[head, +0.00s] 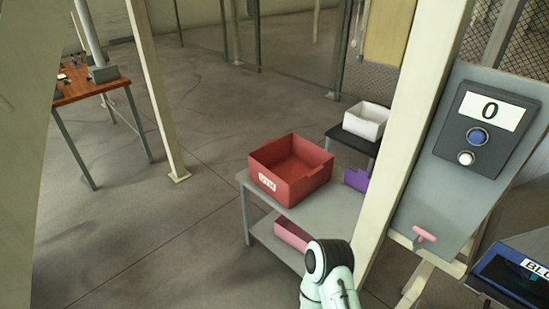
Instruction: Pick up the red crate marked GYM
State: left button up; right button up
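The red crate (305,186) stands upright on the top of a grey table (333,208) in the middle of the head view. It is open at the top and looks empty. A white label reading GYM is on its front left side. A pale green and black arm link of mine comes in from the bottom, in front of the table's near edge and apart from the crate. Neither of my grippers is in view.
A pink bin (292,233) sits on the table's lower shelf. Floor left of the table is clear.

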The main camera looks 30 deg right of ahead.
aim_at(290, 167)
jog(key=i, duration=0.75)
jog(key=i+z, duration=0.1)
jog(key=i, duration=0.65)
